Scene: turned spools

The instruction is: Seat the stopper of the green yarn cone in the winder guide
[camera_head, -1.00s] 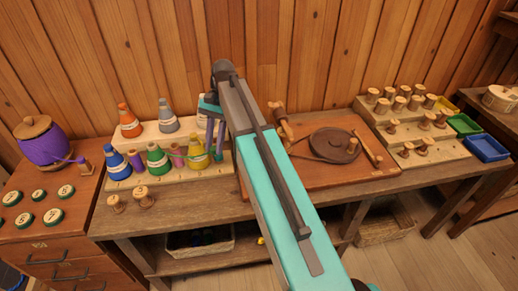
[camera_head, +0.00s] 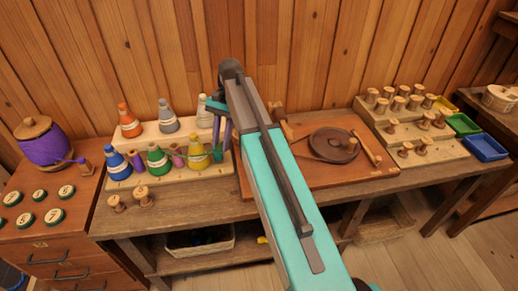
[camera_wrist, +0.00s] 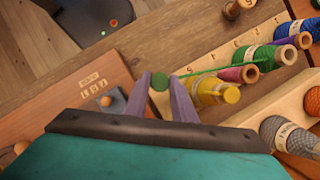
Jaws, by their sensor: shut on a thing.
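My gripper (camera_wrist: 159,78) is shut on a small round green stopper (camera_wrist: 159,83), held between the two fingertips. In the head view the green cone (camera_head: 157,158) stands in the front row, and my gripper (camera_head: 221,142) is just right of the yellow cone, above the rack's right end. The brown winder board (camera_wrist: 50,118) is left of the gripper in the wrist view. A dark grey piece (camera_wrist: 112,104), possibly the guide, sits on it beside a label. My arm hides part of the board in the head view.
The yellow cone (camera_wrist: 212,92) is close beside the fingers. Other cones stand in the stepped rack (camera_head: 190,173). A round dark disc (camera_head: 335,146) is on the winder board. A purple spool jar (camera_head: 45,146) is at the far left.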

